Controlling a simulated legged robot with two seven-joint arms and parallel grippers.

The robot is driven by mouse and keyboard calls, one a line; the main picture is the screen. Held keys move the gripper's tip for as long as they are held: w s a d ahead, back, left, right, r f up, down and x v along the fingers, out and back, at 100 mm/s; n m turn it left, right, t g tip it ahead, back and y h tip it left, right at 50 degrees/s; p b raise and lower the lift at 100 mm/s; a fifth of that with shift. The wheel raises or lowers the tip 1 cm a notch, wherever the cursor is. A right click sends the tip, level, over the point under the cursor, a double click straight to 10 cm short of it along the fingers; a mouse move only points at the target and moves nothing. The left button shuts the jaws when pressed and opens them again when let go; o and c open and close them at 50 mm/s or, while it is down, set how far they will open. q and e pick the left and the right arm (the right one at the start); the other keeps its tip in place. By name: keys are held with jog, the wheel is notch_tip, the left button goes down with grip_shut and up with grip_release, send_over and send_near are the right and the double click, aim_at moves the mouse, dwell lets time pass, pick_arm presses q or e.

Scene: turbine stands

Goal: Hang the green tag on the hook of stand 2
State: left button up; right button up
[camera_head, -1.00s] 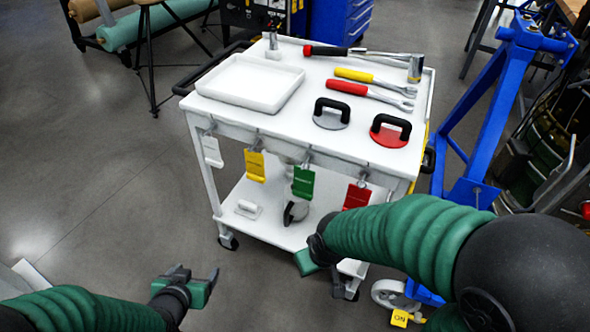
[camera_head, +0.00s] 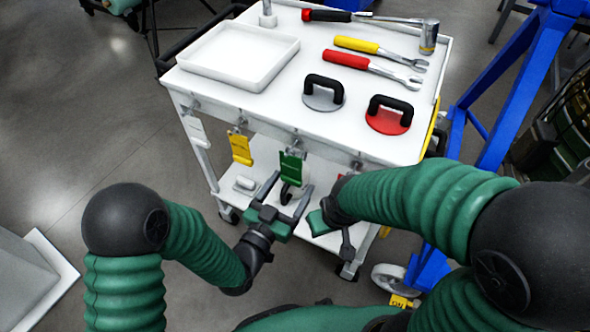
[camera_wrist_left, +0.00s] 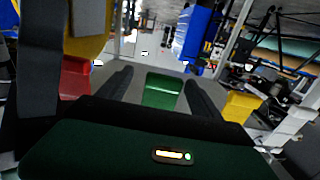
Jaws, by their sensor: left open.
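The green tag (camera_head: 291,168) hangs from a hook on the near side of the white cart, between the yellow tag and the red tag. My left gripper (camera_head: 288,188) is open just in front of and below the green tag. In the left wrist view the green tag (camera_wrist_left: 162,91) shows between the two open fingers, apart from them.
The white cart (camera_head: 300,121) carries a tray (camera_head: 240,55), wrenches, a hammer and two suction lifters. A yellow tag (camera_head: 240,148) and white tag (camera_head: 195,130) hang left of the green one; a red tag (camera_wrist_left: 76,78) hangs on its other side. A blue frame (camera_head: 510,85) stands right.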

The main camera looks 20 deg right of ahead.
pick_arm(q)
jog(key=shift+w+d, duration=0.3)
jog(key=shift+w, duration=0.05)
jog(key=shift+w+a+r, duration=0.1)
jog(key=shift+w+a, duration=0.15)
jog(key=shift+a, duration=0.2)
jog(key=shift+s+d, duration=0.15)
jog(key=shift+d, duration=0.4)
jog(key=shift+a, duration=0.4)
jog(key=shift+d, duration=0.1)
jog(key=c, duration=0.4)
jog(key=shift+w, duration=0.2)
grip_shut()
